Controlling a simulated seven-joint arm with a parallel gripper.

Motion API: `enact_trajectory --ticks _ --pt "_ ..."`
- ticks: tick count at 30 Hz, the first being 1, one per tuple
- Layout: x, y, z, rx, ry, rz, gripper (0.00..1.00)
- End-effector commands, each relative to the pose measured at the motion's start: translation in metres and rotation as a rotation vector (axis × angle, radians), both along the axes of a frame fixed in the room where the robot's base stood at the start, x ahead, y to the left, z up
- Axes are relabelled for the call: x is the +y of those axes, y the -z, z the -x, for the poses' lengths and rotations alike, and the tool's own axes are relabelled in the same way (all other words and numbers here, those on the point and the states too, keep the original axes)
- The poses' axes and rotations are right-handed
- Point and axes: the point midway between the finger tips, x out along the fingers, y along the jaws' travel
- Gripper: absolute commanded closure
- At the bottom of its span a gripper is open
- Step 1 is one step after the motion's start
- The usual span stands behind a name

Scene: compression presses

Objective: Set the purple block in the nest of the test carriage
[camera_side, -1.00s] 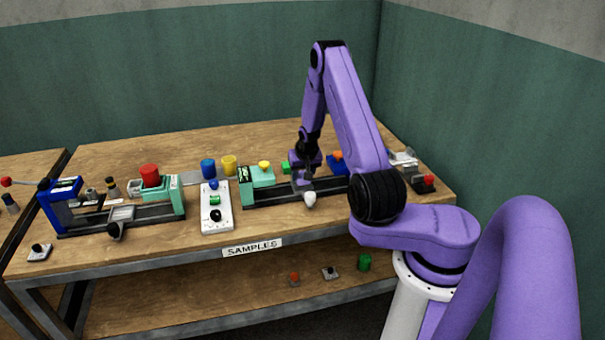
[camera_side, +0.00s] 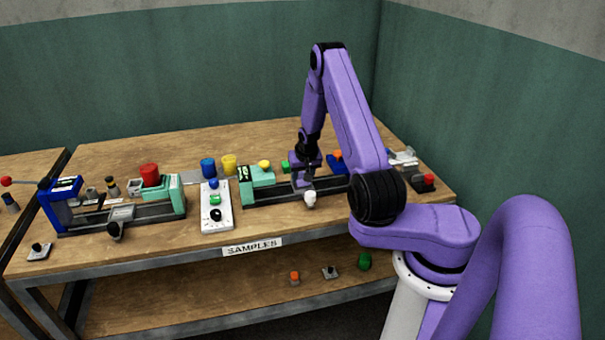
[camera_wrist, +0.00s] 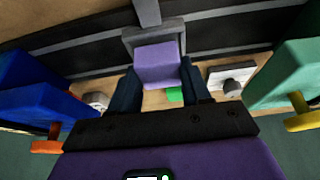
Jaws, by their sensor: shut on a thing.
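The purple block (camera_wrist: 158,66) is between the two fingers of my gripper (camera_wrist: 160,92) in the wrist view. The fingers are shut on its sides. The grey nest of the test carriage (camera_wrist: 131,40) frames the block's far side in the wrist view. The block overlaps the nest opening; I cannot tell whether it rests on the nest floor or hangs just above it. In the side view my gripper (camera_side: 303,178) is low over the right-hand press's dark rail (camera_side: 268,193), behind the carriage's white knob (camera_side: 310,199). It hides the block and most of the carriage there.
The teal head (camera_side: 247,185) with a yellow knob (camera_side: 264,164) stands left of my gripper. A blue part (camera_side: 337,168) with an orange knob stands right. A white control box (camera_side: 216,205) and another press (camera_side: 64,205) stand left.

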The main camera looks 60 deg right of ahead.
Motion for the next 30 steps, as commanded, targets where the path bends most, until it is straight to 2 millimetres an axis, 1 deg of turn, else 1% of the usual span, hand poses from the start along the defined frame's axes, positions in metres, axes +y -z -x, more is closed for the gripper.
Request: enact_trajectory --ticks 19,20,21,22,23,30 --pt "0.0000 0.0084 -0.0001 0.000 0.000 0.000 0.81" --pt "-0.0001 0.0085 -0.0002 -0.001 0.000 0.001 0.49" --pt "-0.0001 0.0083 -0.0002 -0.001 0.000 0.001 0.36" --pt "-0.0001 0.0083 -0.0002 -0.001 0.000 0.001 0.27" --pt "-0.0001 0.0083 -0.0001 -0.001 0.000 0.001 0.23" --pt "-0.0001 0.0081 0.0001 0.000 0.000 0.000 0.23"
